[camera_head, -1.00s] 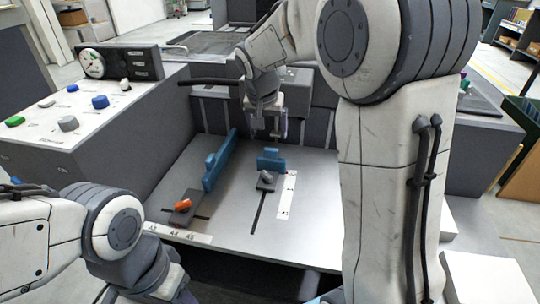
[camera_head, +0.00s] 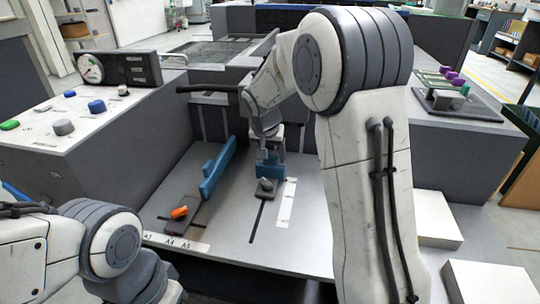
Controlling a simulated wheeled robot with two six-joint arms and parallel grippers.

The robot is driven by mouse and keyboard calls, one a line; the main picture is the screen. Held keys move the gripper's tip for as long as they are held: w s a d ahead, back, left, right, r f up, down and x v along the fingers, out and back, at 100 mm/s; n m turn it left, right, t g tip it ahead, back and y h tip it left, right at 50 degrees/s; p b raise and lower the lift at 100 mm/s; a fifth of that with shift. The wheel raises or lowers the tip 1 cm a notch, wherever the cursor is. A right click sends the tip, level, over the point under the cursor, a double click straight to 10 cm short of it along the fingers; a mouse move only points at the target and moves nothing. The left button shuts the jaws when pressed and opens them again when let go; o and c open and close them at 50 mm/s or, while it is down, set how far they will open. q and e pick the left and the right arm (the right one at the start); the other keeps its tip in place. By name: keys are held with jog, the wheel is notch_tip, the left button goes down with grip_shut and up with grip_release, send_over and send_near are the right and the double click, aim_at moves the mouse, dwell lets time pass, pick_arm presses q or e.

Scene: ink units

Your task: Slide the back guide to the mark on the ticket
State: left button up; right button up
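The back guide (camera_head: 270,169) is a short upright blue plate on the grey metal bed (camera_head: 232,221). Its dark block with a grey knob (camera_head: 266,185) sits over a slot that runs toward the front. A white scale strip (camera_head: 286,204) lies just right of it; its marks are too small to read. My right gripper (camera_head: 269,152) points down at the top of the back guide; whether its fingers are closed on the plate cannot be told. My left gripper is out of view; only my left arm shows at lower left. I cannot make out a ticket.
A longer blue guide (camera_head: 217,168) stands to the left, with an orange lever (camera_head: 179,212) by its slot. A front strip (camera_head: 176,243) reads A3, A4, A5. A control panel (camera_head: 60,125) with knobs borders the bed at left.

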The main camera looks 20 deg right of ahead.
aim_at(267, 179)
grip_shut()
jog(key=shift+s+a, duration=0.25)
jog(key=shift+s, duration=0.05)
jog(key=s+a+b, duration=0.1)
jog(key=s, duration=0.1)
jog(key=s+a+b, duration=0.1)
jog(key=shift+s+a, duration=0.3)
jog(key=shift+s, duration=0.1)
jog(key=shift+s+a, duration=0.2)
jog(key=shift+s, duration=0.2)
jog(key=shift+o, duration=2.2)
grip_release()
